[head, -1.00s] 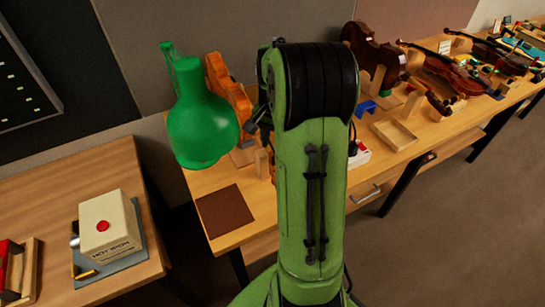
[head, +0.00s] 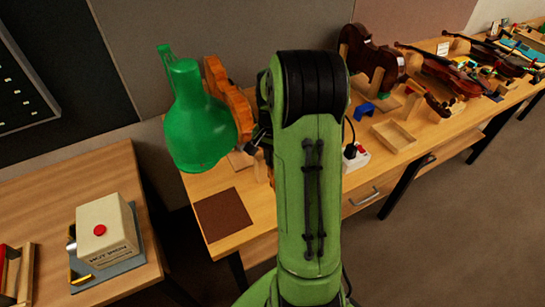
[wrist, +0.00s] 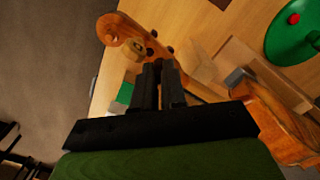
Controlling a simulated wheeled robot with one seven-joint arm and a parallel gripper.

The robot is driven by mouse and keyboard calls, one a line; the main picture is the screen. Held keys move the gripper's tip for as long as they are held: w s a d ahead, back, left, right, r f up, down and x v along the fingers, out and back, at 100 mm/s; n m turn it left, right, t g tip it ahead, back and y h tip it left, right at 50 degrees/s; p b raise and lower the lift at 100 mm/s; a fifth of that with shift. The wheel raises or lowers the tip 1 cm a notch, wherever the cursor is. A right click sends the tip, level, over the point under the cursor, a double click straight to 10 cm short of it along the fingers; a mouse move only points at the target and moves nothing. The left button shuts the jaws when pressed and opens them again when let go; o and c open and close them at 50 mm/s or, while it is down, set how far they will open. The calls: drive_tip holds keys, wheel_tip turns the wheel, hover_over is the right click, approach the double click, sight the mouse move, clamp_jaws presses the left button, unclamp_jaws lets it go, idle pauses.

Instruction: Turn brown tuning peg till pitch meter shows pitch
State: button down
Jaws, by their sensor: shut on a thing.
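The violin's scroll (wrist: 117,32) and pegbox show at the upper middle of the wrist view, with a tan-brown peg (wrist: 133,50) and small dark pegs beside them. My gripper (wrist: 160,66) is closed at the pegbox, its black fingers on a brown tuning peg they mostly hide. In the head view the orange-brown violin (head: 228,95) stands on the bench behind the green lamp, and my arm hides the gripper and pegs. I cannot make out a pitch meter in either view.
The green lamp (head: 200,125) stands close left of my arm. A brown mat (head: 223,214) lies at the bench front. A power strip (head: 356,157), wooden tray (head: 394,135) and other violins (head: 450,73) are to the right.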

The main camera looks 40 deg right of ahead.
drive_tip(key=shift+n, duration=0.3)
drive_tip(key=n, duration=0.4)
drive_tip(key=shift+n, duration=1.5)
drive_tip(key=c, duration=1.2)
unclamp_jaws()
wheel_tip(320, 180, up, 16)
drive_tip(key=shift+f+p, duration=0.1)
drive_tip(key=shift+p, duration=0.85)
